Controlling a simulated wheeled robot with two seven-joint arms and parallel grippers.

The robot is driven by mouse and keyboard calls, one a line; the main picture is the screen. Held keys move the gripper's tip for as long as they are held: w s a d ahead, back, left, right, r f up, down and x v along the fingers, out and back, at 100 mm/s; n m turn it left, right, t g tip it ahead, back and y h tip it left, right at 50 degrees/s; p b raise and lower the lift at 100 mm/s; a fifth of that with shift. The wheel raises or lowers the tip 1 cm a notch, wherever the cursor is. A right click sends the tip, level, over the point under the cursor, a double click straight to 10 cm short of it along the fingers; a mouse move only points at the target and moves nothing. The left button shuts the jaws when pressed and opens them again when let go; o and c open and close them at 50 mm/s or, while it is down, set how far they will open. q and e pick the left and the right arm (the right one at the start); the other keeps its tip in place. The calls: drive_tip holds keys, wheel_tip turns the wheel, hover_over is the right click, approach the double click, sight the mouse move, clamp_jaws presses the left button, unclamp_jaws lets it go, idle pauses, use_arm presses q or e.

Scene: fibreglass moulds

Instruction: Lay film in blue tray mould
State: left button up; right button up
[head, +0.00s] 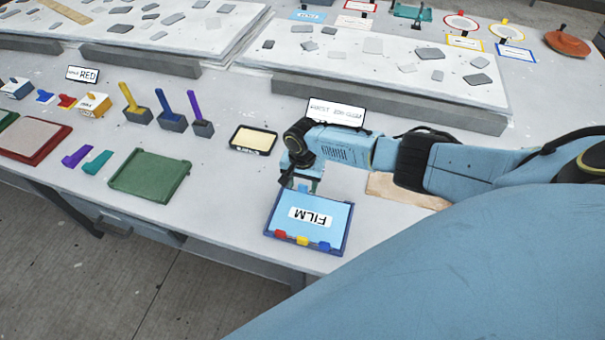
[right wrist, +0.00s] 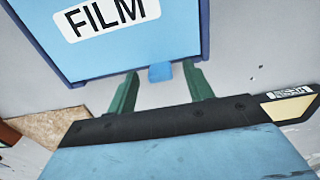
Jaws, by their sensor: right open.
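The light blue film (head: 290,212), with a white FILM label, lies inside the dark blue frame of the blue tray mould (head: 313,246), near the table's front edge. It looks flat; whether it touches the tray floor throughout, I cannot tell. Red, yellow and blue tabs sit along the near rim. My right gripper (head: 302,184) is at the far edge of the tray. In the right wrist view its green fingers (right wrist: 160,90) are apart, with a small blue tab (right wrist: 160,73) of the film between or just beyond their tips. My left gripper is out of view.
A black tray with a yellow inside (head: 254,141) stands behind and left of the mould. A green tray (head: 150,175) lies further left. A tan sheet (head: 405,190) lies under my right arm. A white sign (head: 336,111) stands behind.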

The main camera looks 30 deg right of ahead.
drive_tip(key=shift+r, duration=0.6)
wheel_tip(320, 180, up, 12)
drive_tip(key=p, duration=0.1)
drive_tip(key=shift+p, duration=0.35)
drive_tip(key=shift+r, duration=0.1)
